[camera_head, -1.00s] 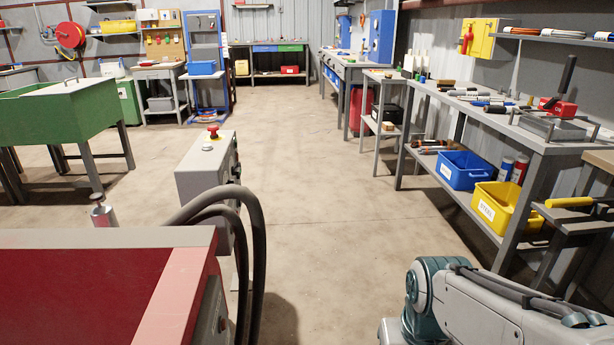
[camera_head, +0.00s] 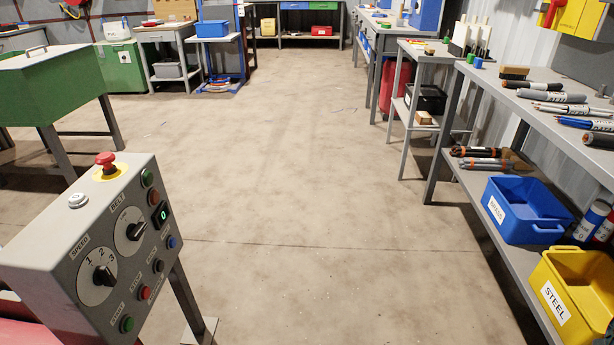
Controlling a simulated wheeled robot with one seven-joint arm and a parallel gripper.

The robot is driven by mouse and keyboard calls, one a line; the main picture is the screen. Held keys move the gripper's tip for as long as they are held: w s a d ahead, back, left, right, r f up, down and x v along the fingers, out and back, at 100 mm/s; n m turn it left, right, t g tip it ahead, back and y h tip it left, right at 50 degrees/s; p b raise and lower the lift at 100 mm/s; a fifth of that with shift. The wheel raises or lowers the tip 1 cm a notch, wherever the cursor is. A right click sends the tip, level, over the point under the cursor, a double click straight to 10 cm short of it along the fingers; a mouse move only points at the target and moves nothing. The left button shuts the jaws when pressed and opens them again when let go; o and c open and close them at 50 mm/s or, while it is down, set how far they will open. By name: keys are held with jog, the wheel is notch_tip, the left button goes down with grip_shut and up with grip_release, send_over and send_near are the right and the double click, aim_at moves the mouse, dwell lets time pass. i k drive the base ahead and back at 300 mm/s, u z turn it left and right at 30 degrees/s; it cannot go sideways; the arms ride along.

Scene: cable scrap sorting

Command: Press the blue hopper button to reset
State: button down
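A grey control panel (camera_head: 125,255) stands on a post at the lower left, its sloped face turned to the right. A small blue button (camera_head: 172,242) sits near the face's right edge, below a small display (camera_head: 164,214) that reads 0. The label by the blue button is too small to read. A speed dial (camera_head: 103,275), a second dial (camera_head: 135,232), a red button (camera_head: 144,292) and a green button (camera_head: 126,323) share the face. My gripper is not in view.
A red mushroom button (camera_head: 106,163) and a white button (camera_head: 78,200) stand on the panel's top. A workbench (camera_head: 520,85) with blue (camera_head: 525,211) and yellow bins (camera_head: 575,290) lines the right. A green hopper-like bin (camera_head: 50,90) stands at left. The middle floor is clear.

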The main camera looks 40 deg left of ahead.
aim_at(173, 242)
jog(key=u, duration=0.45)
jog(key=i, duration=1.15)
jog(key=u, duration=1.6)
jog(key=i, duration=0.55)
jog(key=u, duration=0.45)
